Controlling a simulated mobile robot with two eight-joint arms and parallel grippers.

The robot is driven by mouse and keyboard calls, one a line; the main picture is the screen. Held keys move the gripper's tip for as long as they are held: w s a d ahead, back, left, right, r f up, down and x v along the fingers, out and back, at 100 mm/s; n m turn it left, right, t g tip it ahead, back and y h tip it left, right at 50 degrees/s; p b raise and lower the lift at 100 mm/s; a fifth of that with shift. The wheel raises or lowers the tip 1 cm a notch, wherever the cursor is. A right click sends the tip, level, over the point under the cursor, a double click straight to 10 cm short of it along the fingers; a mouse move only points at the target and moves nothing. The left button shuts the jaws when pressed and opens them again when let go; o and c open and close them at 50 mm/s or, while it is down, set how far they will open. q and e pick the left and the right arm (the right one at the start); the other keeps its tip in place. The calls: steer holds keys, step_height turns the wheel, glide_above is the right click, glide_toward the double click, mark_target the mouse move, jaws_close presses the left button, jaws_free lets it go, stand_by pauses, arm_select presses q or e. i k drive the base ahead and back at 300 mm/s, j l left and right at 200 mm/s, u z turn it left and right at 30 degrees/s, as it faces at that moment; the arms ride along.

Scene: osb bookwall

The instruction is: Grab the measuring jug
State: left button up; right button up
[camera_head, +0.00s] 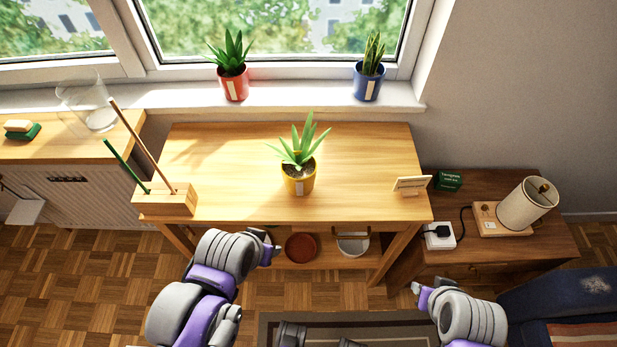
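A clear see-through vessel (99,118), which looks like the measuring jug, stands on the wooden counter at the left, below the window. Its outline is faint, and I cannot make out a handle or markings. My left gripper (269,246) is in front of the middle table's front edge, well to the right of the vessel and nearer to me. My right gripper (421,293) is low at the right, in front of the dark cabinet and far from the vessel. Nothing shows held in either gripper, and their finger gaps are too small to judge.
The wooden table (235,150) bears a yellow potted plant (300,184), a wooden block (166,200) with upright sticks and a small card (411,184). A green-and-white item (21,130) lies left of the vessel.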

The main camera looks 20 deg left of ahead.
mark_target(89, 108)
steer(key=u, duration=2)
